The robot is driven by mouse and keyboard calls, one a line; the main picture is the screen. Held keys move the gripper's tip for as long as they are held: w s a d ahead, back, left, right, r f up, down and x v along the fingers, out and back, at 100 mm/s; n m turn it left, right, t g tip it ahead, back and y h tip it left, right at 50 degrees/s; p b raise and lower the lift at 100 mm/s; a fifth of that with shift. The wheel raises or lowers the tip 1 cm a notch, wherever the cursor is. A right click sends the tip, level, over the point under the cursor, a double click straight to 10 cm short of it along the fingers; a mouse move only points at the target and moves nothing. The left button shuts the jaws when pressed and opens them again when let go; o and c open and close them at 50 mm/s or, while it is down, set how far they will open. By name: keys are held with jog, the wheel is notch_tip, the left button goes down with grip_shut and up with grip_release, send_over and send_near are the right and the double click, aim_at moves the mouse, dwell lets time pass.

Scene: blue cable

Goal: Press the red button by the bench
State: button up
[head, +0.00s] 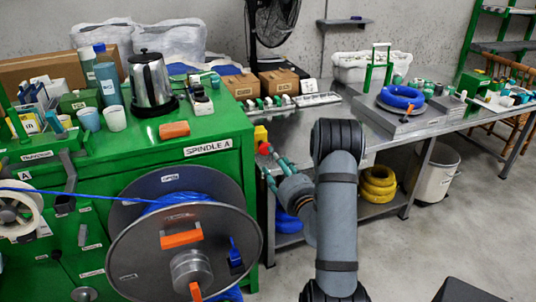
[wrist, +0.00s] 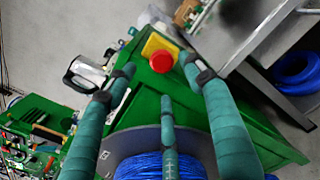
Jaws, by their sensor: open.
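The red button (wrist: 161,62) sits on a yellow box (wrist: 152,43) at the corner of the green bench in the wrist view. In the head view the red button (head: 265,148) and yellow box (head: 261,133) show at the right end of the green bench (head: 222,163). My gripper (wrist: 160,72) has teal fingers spread open and empty, with the button showing between the two outer fingertips. In the head view my gripper (head: 274,163) is just in front of and below the button. Whether a finger touches the button, I cannot tell.
A large cable spool (head: 140,245) with blue cable stands at the bench front, below the fingers in the wrist view. A kettle (head: 151,82) and cups stand on the bench. A metal table (head: 428,120) is to the right. A fan (head: 270,25) stands behind.

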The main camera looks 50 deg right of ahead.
aim_at(266, 149)
jog(key=shift+b+x, duration=2)
jog(key=shift+x, duration=0.05)
jog(key=shift+p+x, duration=0.3)
jog(key=shift+x, duration=0.5)
jog(key=shift+w+d, duration=0.3)
jog(key=shift+w, duration=0.15)
jog(key=shift+c, duration=1)
jog(key=shift+r, duration=0.1)
jog(key=c, duration=1.1)
jog(key=shift+d, duration=0.1)
grip_shut()
